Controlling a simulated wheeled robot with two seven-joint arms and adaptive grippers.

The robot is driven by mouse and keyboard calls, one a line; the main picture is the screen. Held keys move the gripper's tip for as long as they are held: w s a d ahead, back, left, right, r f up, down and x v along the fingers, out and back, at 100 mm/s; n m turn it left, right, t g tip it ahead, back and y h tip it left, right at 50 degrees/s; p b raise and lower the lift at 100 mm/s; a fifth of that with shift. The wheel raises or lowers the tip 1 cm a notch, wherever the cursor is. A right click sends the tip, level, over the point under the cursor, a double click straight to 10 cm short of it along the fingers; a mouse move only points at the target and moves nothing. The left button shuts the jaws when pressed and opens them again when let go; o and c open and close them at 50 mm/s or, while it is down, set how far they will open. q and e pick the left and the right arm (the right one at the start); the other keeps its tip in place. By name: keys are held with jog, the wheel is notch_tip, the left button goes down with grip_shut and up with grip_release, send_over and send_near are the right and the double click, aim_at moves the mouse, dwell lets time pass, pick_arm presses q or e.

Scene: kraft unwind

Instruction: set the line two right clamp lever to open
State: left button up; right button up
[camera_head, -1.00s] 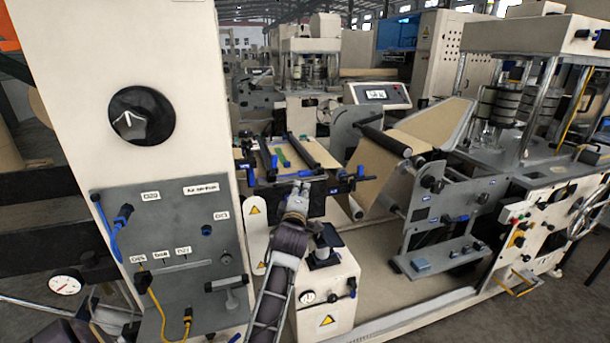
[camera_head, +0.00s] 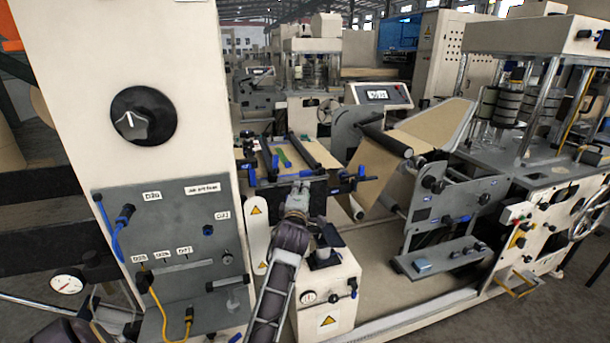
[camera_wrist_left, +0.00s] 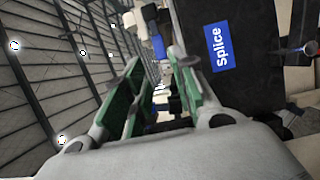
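The splice table (camera_head: 318,186) stands mid-picture in the head view, with dark clamp parts and blue-tipped handles. A blue-ended handle (camera_head: 361,171) sits at its right end; I cannot tell whether it is open or closed. My left gripper (camera_head: 302,182) is at the table's front edge, left of that handle. In the left wrist view the two green-padded fingers (camera_wrist_left: 158,88) are apart with nothing clearly held. A blue part (camera_wrist_left: 158,46) shows beyond them, and a dark panel with a blue "Splice" label (camera_wrist_left: 220,47) is to the right. My right gripper is not in view.
A cream cabinet with a grey socket panel (camera_head: 165,240) stands close on the left. A cream pedestal (camera_head: 325,295) is below the table. The brown web (camera_head: 385,165) and rollers lie to the right, with a grey shelf (camera_head: 440,260) lower down.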

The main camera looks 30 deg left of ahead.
aim_at(305, 175)
pick_arm(q)
jog(key=shift+p+x, duration=0.5)
jog(key=shift+x, duration=3.05)
jog(key=shift+w+a+r, duration=0.1)
jog(key=shift+w+a, duration=0.25)
jog(key=shift+w, duration=0.25)
jog(key=shift+x, duration=1.45)
jog(key=shift+w+a+p, duration=0.2)
jog(key=shift+w+p, duration=0.1)
jog(key=shift+w, duration=0.15)
jog(key=shift+w+a, duration=0.15)
jog(key=shift+w, duration=0.15)
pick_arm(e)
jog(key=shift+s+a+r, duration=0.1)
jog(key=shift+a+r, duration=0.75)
